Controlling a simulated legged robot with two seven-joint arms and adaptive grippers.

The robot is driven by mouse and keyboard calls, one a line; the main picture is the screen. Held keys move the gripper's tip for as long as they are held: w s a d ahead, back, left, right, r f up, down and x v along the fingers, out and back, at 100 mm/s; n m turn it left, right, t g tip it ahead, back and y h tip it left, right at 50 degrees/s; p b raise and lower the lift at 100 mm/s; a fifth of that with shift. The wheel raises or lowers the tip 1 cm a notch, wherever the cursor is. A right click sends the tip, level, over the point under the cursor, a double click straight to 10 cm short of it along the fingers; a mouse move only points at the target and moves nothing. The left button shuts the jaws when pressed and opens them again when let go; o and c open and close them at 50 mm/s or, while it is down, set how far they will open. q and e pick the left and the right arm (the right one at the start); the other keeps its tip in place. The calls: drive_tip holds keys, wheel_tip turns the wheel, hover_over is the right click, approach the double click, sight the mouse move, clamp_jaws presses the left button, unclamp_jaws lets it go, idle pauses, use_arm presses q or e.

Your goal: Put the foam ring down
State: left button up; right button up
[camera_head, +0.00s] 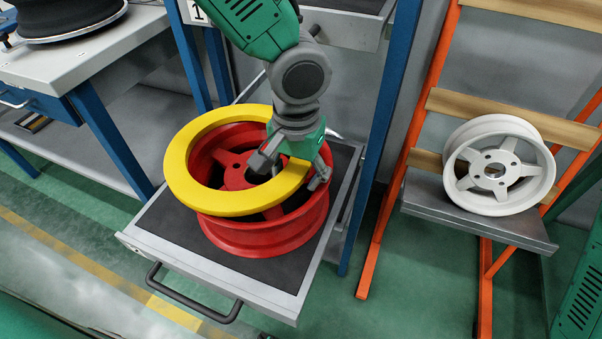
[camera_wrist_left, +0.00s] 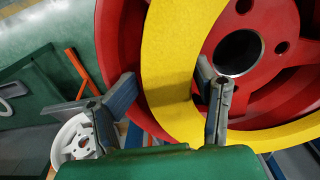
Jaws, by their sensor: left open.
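The yellow foam ring (camera_head: 179,165) lies over the top of the red wheel (camera_head: 262,240) in the head view, shifted to the left so part of it overhangs the rim. My left gripper (camera_head: 291,176) is open at the ring's right side, with one finger over the ring's hole and the other outside its outer edge. In the left wrist view the fingers of the left gripper (camera_wrist_left: 172,88) stand apart on either side of the yellow band (camera_wrist_left: 165,60). I cannot tell whether either finger touches it. My right gripper is not in view.
The red wheel stands on a dark mat in a pulled-out drawer (camera_head: 172,237) with a black handle (camera_head: 195,300). A white wheel (camera_head: 500,165) sits on an orange rack (camera_head: 408,160) at the right. A grey table (camera_head: 90,60) stands at the left. Blue posts flank the drawer.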

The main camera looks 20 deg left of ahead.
use_arm(q)
drive_tip(key=shift+a+r, duration=0.15)
drive_tip(key=shift+a, duration=0.4)
drive_tip(key=shift+r, duration=0.25)
drive_tip(key=r+p, duration=0.1)
drive_tip(key=r, duration=0.2)
drive_tip(key=d+r+p, duration=0.1)
drive_tip(key=r, duration=0.5)
drive_tip(key=shift+d+p, duration=0.15)
drive_tip(key=shift+p, duration=0.25)
drive_tip(key=r, duration=0.1)
drive_tip(key=a+r, duration=0.1)
drive_tip(key=r, duration=0.1)
drive_tip(key=shift+r+p, duration=0.25)
drive_tip(key=shift+p, duration=0.15)
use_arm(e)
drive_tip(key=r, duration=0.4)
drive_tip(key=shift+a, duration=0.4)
use_arm(q)
drive_tip(key=shift+d, duration=0.3)
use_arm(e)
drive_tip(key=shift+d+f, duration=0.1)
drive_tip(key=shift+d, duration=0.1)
